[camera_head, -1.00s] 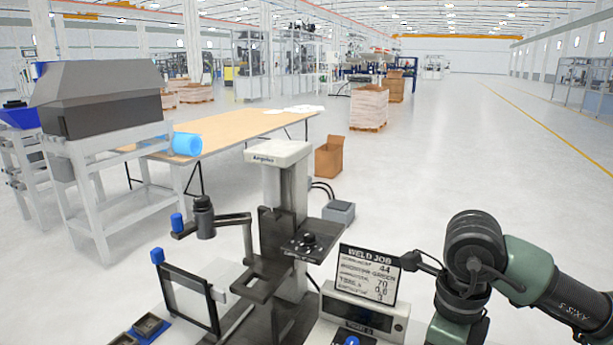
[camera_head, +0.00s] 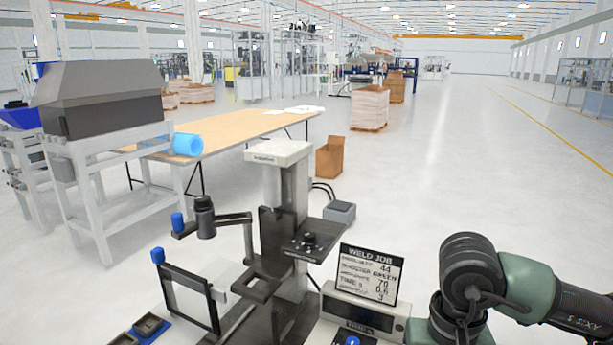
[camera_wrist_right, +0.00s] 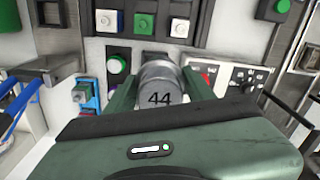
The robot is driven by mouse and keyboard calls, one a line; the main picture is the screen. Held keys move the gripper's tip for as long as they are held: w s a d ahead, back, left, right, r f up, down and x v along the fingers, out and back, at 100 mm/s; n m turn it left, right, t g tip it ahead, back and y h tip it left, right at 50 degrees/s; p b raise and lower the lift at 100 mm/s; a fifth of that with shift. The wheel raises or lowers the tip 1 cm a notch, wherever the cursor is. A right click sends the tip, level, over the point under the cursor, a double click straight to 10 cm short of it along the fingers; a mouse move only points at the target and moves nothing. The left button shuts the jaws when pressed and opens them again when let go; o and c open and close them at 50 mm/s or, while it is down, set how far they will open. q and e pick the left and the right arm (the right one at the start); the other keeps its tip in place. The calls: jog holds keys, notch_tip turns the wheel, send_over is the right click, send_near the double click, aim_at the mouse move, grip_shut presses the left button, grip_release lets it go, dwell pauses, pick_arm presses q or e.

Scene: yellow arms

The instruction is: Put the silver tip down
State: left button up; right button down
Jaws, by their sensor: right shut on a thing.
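In the right wrist view my right gripper (camera_wrist_right: 160,92) is shut on a silver tip (camera_wrist_right: 158,84), a grey metal cylinder marked 44. A green finger is on each side of it. The tip is over or among the fixtures of the work station; whether it touches a surface I cannot tell. In the head view my right arm comes in from the right, and its jaws are out of frame below. My left gripper is in neither view.
In the wrist view, a dark panel holds a green square block (camera_wrist_right: 144,22) and a white one (camera_wrist_right: 181,24).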

jog(key=shift+s+n, duration=0.1)
jog(key=shift+n, duration=0.9)
jog(key=s+f, duration=0.4)
jog(key=f, duration=0.1)
jog(key=shift+a+f, duration=0.1)
